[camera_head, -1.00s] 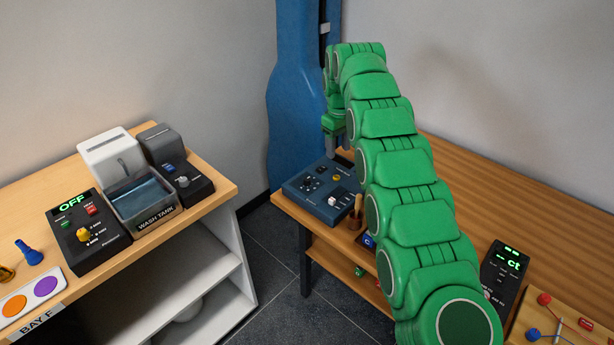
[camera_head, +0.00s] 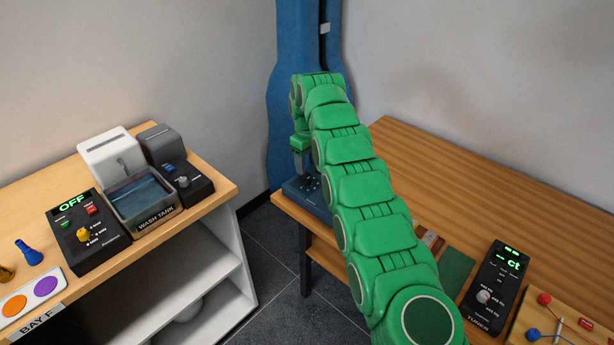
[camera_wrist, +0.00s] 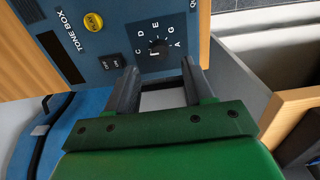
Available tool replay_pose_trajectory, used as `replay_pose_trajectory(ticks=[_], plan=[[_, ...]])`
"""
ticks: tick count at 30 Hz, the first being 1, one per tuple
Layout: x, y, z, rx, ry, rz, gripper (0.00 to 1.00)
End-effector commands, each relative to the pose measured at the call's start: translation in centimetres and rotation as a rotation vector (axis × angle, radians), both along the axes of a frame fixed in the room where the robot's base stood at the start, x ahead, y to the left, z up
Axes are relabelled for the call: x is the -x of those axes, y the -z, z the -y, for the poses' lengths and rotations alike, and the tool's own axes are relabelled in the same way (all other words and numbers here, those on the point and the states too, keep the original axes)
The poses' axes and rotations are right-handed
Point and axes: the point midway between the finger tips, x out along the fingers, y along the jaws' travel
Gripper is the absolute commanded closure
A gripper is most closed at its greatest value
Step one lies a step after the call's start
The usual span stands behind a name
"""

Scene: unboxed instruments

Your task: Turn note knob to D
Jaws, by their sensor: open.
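The blue tone box (camera_head: 316,200) stands at the left end of the wooden table, mostly hidden behind my arm. In the wrist view the tone box (camera_wrist: 187,20) shows a small dark note knob (camera_wrist: 158,47) ringed by white letters, with C, D, E, G and A readable. I cannot tell surely which letter the knob points at. My gripper (camera_wrist: 159,72) is open and empty. The knob shows just beyond the gap between its fingertips, with no visible contact. In the head view my gripper (camera_head: 303,168) points down over the box.
A tuner (camera_head: 497,285) stands at the table's right. A wash tank (camera_head: 142,205) stands on the left bench. The table behind my arm is clear.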

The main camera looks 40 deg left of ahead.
Motion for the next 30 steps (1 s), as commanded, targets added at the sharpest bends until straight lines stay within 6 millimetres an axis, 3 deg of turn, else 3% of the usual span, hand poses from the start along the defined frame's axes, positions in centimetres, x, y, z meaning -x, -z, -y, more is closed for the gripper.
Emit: replay_pose_trajectory(ticks=[15,28,30], plan=[[0.1,5.0,0.1,0.002,0.0,-0.001,0.48],[0.1,5.8,0.1,0.0,0.0,0.0,0.48],[0.0,5.8,0.1,0.0,0.0,0.0,0.57]])
